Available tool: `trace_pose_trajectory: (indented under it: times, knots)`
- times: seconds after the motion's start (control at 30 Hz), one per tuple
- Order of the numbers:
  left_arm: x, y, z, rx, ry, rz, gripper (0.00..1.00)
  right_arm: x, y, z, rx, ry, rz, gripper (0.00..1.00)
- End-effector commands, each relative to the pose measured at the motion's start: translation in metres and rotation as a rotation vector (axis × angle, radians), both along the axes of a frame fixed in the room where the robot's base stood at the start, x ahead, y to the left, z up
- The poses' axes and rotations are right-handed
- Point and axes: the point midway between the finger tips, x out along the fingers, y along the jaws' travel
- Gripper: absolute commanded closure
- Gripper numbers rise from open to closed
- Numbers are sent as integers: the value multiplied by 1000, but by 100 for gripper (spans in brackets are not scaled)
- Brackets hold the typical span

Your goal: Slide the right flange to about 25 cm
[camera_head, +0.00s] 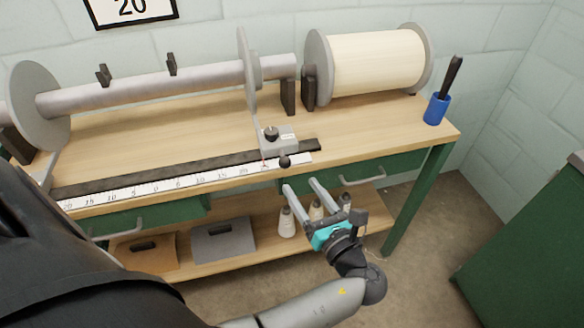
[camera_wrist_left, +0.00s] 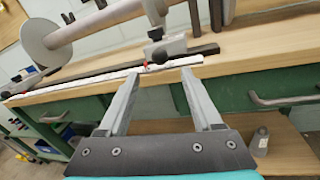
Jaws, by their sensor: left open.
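The right flange (camera_head: 246,75) is a thin grey disc on the horizontal beam tube (camera_head: 150,88). Its foot is a grey carriage (camera_head: 279,137) with a dark knob and a black ball handle (camera_head: 284,161) at the front. My left gripper (camera_head: 300,184) is open and empty, in front of the bench edge, just below the ball handle. In the left wrist view the handle (camera_wrist_left: 160,55) shows beyond and between the fingertips (camera_wrist_left: 160,74). My right gripper is not in view.
The left flange (camera_head: 38,105) stands at the tube's far left. A wound cream spool (camera_head: 378,62) and a blue cup (camera_head: 437,108) are at the right of the bench. Drawer handles (camera_head: 362,176) stick out below the bench edge.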

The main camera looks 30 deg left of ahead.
Motion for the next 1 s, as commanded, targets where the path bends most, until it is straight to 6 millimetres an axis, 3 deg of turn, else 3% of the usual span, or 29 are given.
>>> trace_pose_trajectory:
  times: [0.1,0.33,1.0]
  knots:
    - [-13,-23,1,-2,2,-1,34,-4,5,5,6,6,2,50]
    - [-27,-47,0,-1,0,1,34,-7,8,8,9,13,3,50]
    - [-30,-50,-2,-12,-4,5,34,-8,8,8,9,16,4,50]
